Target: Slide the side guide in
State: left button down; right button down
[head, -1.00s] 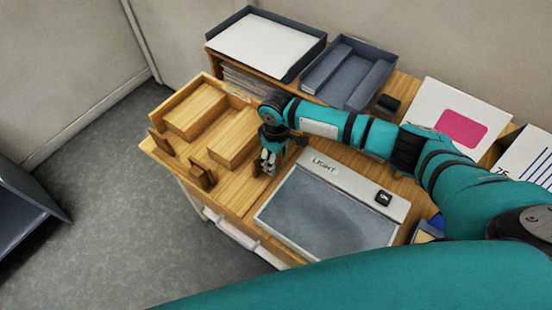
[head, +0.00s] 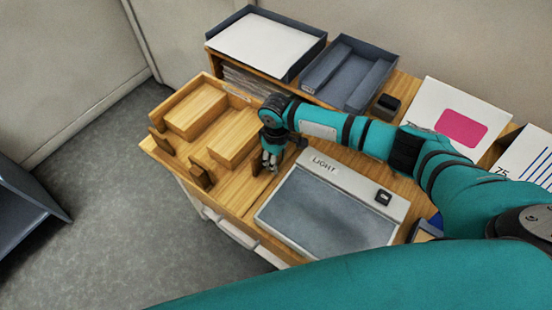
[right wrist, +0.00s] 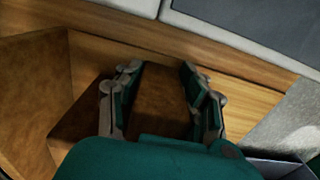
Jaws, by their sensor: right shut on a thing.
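The wooden jogging tray (head: 236,198) sits at the left end of the table, with dark brown upright guide pieces on it. My right gripper (head: 270,163) reaches down at the tray's right side, beside the light box. In the right wrist view its fingers (right wrist: 161,103) are on both sides of a brown wooden guide (right wrist: 160,92) and shut on it. In the head view that guide (head: 259,166) is mostly hidden by the fingers. Two other brown pieces stand at the tray's front, one at left (head: 160,142) and one nearer the middle (head: 200,175). My left gripper is out of view.
Two pale wooden blocks (head: 196,110) (head: 232,147) lie in the tray. The light box (head: 330,208) is close to the right of my gripper. Behind are a paper tray (head: 268,46), a grey tray (head: 346,73) and a small black box (head: 387,106).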

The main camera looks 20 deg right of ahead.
aim_at(262, 151)
jog(key=w+a+b, duration=0.1)
jog(key=w, duration=0.1)
jog(key=w+a+b, duration=0.1)
jog(key=shift+w+a+f+b, duration=0.1)
jog(key=shift+w+a+b, duration=0.2)
jog(key=shift+w+a, duration=0.2)
jog(key=shift+r, duration=0.2)
jog(key=c, duration=0.8)
grip_release()
jog(key=shift+r, duration=0.1)
notch_tip(262, 151, up, 12)
